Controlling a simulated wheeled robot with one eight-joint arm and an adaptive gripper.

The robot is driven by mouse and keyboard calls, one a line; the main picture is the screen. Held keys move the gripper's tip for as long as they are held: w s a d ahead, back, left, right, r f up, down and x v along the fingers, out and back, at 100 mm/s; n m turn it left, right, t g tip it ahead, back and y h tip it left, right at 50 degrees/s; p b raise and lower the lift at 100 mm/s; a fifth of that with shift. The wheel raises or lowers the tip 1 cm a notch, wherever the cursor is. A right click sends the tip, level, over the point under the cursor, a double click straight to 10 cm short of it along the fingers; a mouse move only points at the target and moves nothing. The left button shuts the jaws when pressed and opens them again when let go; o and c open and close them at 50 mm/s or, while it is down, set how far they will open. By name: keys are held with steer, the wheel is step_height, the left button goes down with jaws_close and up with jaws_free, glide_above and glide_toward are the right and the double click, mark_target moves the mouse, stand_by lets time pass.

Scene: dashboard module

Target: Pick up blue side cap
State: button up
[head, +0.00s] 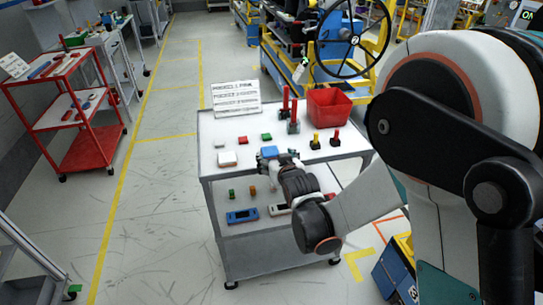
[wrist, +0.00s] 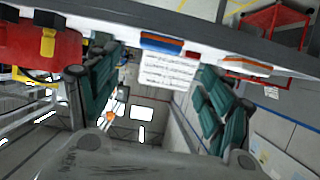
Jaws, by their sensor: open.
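The blue side cap (head: 269,152) is a small blue block at the front middle of the grey cart's top (head: 207,130). In the head view my gripper (head: 277,158) is right at it, with finger parts beside it. In the wrist view a blue block (wrist: 161,43) with an orange-red lower edge appears between the two teal fingers. My gripper is open there too, its fingers (wrist: 158,65) well apart. I cannot tell whether either finger touches the cap. Its near side is partly hidden by the gripper in the head view.
A white-pink block (head: 227,158) and small red (head: 243,140) and green (head: 266,136) blocks lie left of and behind the cap.

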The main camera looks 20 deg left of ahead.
mark_target(271, 153)
steer(key=shift+x, duration=1.2)
steer(key=b+x, duration=0.3)
steer(key=x, duration=0.2)
steer(key=shift+d+f, duration=0.15)
steer(key=shift+f, duration=0.05)
steer(key=shift+r, duration=0.1)
steer(key=c, duration=1.1)
